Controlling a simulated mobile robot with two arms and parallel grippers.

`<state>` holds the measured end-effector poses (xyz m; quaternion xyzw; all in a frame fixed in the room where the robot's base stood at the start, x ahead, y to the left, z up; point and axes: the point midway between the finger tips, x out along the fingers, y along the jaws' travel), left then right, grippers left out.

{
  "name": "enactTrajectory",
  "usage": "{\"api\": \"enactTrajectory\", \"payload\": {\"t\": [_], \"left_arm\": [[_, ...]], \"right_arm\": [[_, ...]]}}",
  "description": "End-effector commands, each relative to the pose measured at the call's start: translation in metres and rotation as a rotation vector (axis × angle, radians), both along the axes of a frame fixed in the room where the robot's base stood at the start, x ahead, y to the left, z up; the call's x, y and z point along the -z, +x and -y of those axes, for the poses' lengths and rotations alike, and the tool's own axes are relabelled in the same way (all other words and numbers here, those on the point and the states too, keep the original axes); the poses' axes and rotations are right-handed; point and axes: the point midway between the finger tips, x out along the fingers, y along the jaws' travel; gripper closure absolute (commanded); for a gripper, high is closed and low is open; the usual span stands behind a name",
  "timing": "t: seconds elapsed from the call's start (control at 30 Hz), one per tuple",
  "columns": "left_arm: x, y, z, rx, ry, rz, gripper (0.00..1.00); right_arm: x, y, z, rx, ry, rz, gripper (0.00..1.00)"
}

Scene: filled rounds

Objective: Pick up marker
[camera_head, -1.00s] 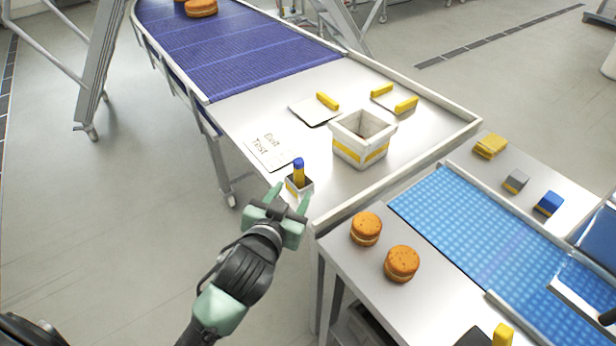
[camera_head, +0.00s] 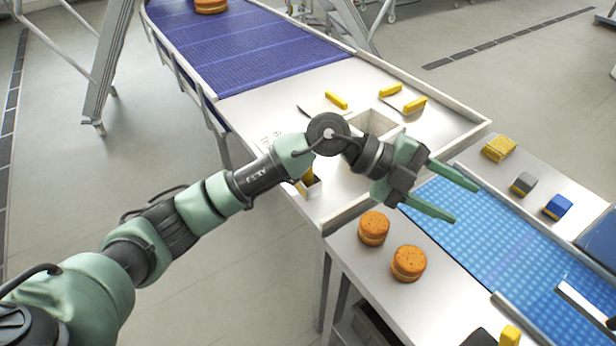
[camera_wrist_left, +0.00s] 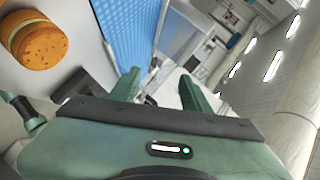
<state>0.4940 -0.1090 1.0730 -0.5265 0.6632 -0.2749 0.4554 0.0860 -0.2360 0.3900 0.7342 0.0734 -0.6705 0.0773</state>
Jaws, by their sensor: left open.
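The marker (camera_head: 308,174) is mostly hidden behind my left arm in the head view. Only a bit of its yellow body shows. It stands in a small white holder (camera_head: 313,189) at the near corner of the white table. My left gripper (camera_head: 465,204) is open and empty, its fingers over the light-blue belt, well to the right of the marker. Its open fingers also show in the left wrist view (camera_wrist_left: 160,88), with nothing between them. The marker does not show in the wrist view. My right gripper is not in view.
Two orange-brown filled rounds (camera_head: 408,263) sit near the blue belt (camera_head: 500,240). Yellow, grey and blue blocks (camera_head: 557,206) lie beyond the belt.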

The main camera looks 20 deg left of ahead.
Motion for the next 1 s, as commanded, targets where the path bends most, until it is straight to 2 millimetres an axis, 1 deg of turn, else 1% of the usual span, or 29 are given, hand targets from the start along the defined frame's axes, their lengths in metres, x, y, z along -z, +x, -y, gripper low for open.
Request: {"api": "enactTrajectory", "payload": {"t": [0.03,0.07,0.1,0.17,0.2,0.27,0.3,0.4,0.5,0.6,0.83,1.0], "left_arm": [[0.019,0.014,-0.02,0.005,0.178,0.009,0.53],[0.032,0.022,-0.035,0.0,0.289,0.006,0.53],[0.045,0.035,-0.059,-0.02,0.439,-0.004,0.53],[0.059,0.054,-0.102,-0.076,0.656,-0.026,0.53],[0.061,0.066,-0.132,-0.126,0.789,-0.043,0.53],[0.059,0.081,-0.175,-0.211,0.958,-0.074,0.53],[0.054,0.088,-0.2,-0.265,1.049,-0.095,0.53],[0.04,0.098,-0.245,-0.379,1.208,-0.136,0.53],[0.031,0.101,-0.269,-0.445,1.287,-0.161,0.53],[0.032,0.102,-0.278,-0.468,1.317,-0.173,0.53],[0.056,0.102,-0.279,-0.467,1.316,-0.173,0.53],[0.079,0.1,-0.278,-0.463,1.315,-0.175,0.53]], "right_arm": [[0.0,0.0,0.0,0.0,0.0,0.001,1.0],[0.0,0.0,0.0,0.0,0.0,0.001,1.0],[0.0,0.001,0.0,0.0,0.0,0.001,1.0],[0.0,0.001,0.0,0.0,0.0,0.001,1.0],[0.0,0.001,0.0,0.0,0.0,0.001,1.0],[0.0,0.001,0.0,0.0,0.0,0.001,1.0],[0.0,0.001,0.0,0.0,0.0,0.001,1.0],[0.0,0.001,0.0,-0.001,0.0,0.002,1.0],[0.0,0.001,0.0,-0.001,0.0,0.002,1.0],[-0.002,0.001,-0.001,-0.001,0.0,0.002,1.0],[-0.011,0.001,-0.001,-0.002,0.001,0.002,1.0],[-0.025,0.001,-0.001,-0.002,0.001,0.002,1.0]]}}
